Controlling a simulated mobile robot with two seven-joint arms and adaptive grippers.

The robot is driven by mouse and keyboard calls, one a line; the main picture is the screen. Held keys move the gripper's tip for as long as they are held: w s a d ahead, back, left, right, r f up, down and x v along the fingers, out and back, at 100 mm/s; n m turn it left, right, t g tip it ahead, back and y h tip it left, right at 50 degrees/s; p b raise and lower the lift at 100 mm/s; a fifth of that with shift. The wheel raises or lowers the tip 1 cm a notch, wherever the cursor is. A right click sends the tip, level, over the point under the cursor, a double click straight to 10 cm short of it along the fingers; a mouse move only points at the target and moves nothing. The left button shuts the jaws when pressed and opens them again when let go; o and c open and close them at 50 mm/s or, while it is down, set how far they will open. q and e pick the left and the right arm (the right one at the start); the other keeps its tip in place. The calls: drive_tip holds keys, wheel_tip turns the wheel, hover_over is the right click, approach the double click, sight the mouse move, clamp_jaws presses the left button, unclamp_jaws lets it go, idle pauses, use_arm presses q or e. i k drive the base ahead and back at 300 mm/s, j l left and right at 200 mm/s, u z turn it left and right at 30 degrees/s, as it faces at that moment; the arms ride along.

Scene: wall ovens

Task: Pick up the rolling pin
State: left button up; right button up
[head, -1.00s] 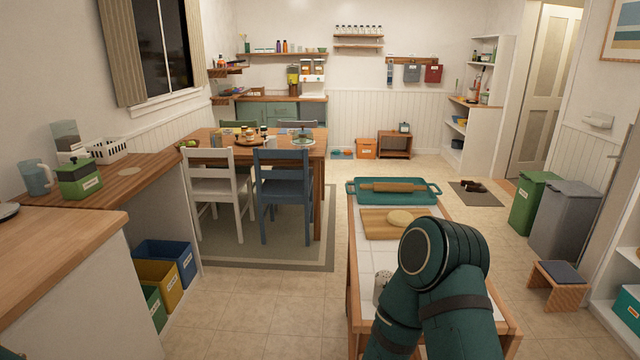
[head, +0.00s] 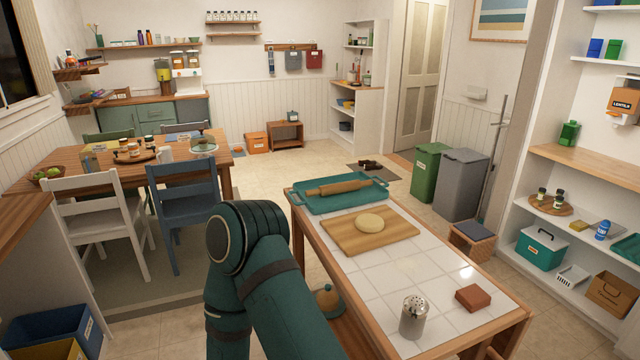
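The wooden rolling pin (head: 338,188) lies in a teal tray (head: 378,190) at the far end of a white-tiled worktable (head: 440,262). It lies roughly crosswise in the tray, with nothing on top of it. One of my dark teal arms rises from the bottom of the head view, left of the table's front part, and bends at an elbow joint. It is apart from the rolling pin. Neither of my grippers shows in the head view.
A cutting board (head: 345,231) with dough (head: 369,223) lies in front of the tray. A metal shaker (head: 413,317) and a red-brown block (head: 473,298) stand nearer. A blue chair (head: 183,205) is left of the table. Bins (head: 462,184) stand behind right; shelves line the right.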

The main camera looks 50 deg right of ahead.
sight(349, 186)
drive_tip(key=i+z, duration=0.45)
drive_tip(key=i, duration=0.15)
drive_tip(key=i+j+z, duration=0.2)
drive_tip(key=i+z, duration=0.25)
drive_tip(key=i, duration=0.15)
drive_tip(key=i+z, duration=0.35)
drive_tip(key=i+j+z, duration=0.15)
drive_tip(key=z, duration=0.2)
drive_tip(key=i+j+z, duration=0.25)
drive_tip(key=z, duration=0.15)
drive_tip(key=i+j, duration=0.05)
drive_tip(key=i, duration=0.1)
